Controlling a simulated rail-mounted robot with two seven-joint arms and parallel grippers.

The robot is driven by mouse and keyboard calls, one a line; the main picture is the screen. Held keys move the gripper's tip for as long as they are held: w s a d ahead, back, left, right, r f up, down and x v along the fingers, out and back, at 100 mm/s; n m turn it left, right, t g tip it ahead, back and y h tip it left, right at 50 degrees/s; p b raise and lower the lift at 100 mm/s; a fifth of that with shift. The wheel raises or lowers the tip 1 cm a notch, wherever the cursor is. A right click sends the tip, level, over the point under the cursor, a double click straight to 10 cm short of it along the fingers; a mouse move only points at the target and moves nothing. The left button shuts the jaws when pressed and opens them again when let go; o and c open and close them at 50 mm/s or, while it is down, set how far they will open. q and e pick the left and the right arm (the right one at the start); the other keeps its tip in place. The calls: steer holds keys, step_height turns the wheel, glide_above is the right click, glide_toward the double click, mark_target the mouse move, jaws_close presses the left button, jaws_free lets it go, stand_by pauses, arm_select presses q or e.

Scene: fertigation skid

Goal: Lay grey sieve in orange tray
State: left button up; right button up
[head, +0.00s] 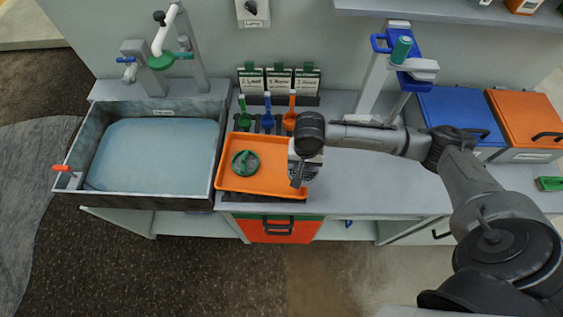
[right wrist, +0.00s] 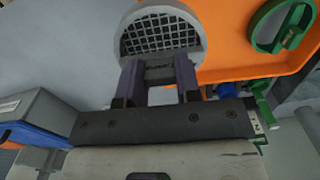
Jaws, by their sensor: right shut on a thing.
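The orange tray (head: 265,185) lies on the grey counter to the right of the sink. My right gripper (right wrist: 158,78) is shut on the grey sieve (right wrist: 160,32), a round grey rim with a dark mesh. In the head view the sieve (head: 308,173) is partly hidden by my wrist and shows at the tray's right edge. In the right wrist view it overlaps the border between the orange tray (right wrist: 238,52) and the counter. I cannot tell its height above them. My left gripper is not in view.
A green round sieve (head: 245,163) lies in the tray's left part; free tray floor remains around it. Green, blue and orange handled tools (head: 267,118) stand behind the tray. The water-filled sink (head: 150,155) is at left. Blue (head: 455,112) and orange (head: 525,115) lidded bins stand at right.

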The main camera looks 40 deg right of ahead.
steer(key=shift+w+a+f+b, duration=0.15)
steer(key=shift+w+f+b, duration=0.35)
steer(key=shift+w+f, duration=1.55)
steer(key=shift+w+a+f+b, duration=0.1)
steer(key=shift+w+f+b, duration=0.4)
steer(key=shift+w+f, duration=1.5)
steer(key=shift+s+f, duration=0.2)
steer(key=shift+s, duration=0.05)
steer(key=o, duration=0.4)
steer(key=shift+f, duration=0.1)
steer(key=o, duration=0.5)
